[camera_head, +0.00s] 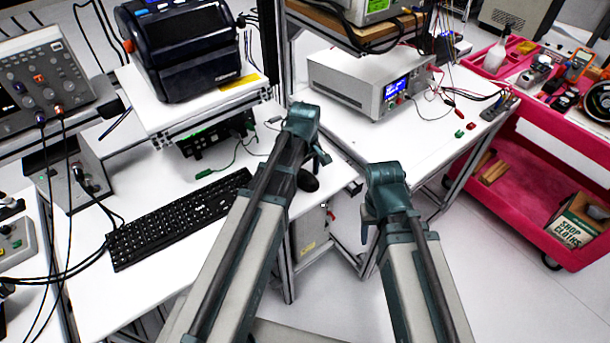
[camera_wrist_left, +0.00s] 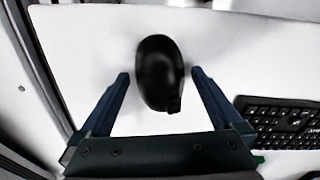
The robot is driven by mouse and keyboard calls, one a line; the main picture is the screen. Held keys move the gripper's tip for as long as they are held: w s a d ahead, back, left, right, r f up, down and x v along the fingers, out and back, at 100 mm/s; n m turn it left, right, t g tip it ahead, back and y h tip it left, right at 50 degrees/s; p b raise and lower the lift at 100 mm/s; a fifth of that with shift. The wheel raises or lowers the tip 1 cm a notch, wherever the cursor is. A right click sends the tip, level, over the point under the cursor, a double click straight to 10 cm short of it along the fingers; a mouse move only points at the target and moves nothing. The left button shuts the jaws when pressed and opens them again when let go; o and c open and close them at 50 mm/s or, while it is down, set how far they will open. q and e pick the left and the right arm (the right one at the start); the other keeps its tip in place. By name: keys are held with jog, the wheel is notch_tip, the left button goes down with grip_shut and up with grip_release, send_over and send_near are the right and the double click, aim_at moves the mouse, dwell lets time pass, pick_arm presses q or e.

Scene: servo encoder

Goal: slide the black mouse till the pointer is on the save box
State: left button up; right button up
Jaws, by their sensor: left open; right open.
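The black mouse (camera_wrist_left: 158,66) lies on the white table, between the two fingers of my left gripper (camera_wrist_left: 160,76) in the left wrist view. The fingers are open, one on each side of the mouse, with a gap showing on both sides. In the head view the mouse (camera_head: 309,184) is partly hidden by my left arm. My right gripper (camera_head: 368,222) hangs to the right of the table's front corner, largely hidden by its own wrist, with nothing seen in it. I cannot make out a pointer or a save box in either view.
A black keyboard (camera_head: 180,217) lies left of the mouse; it also shows in the left wrist view (camera_wrist_left: 282,122). A black printer-like device (camera_head: 184,45) stands on a raised shelf behind. A power supply (camera_head: 370,82) sits to the right. A pink cart (camera_head: 535,207) stands far right.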

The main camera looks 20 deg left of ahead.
aim_at(332, 173)
pick_arm(q)
jog(key=c, duration=1.3)
jog(key=shift+w+d, duration=0.95)
jog(key=shift+d, duration=0.2)
jog(key=shift+w+d, duration=0.95)
jog(key=shift+d, duration=0.25)
jog(key=shift+w+d, duration=0.95)
jog(key=shift+d, duration=0.2)
jog(key=shift+c, duration=0.2)
jog(key=o, duration=1.3)
jog(key=shift+o, duration=0.2)
jog(key=shift+r, duration=0.15)
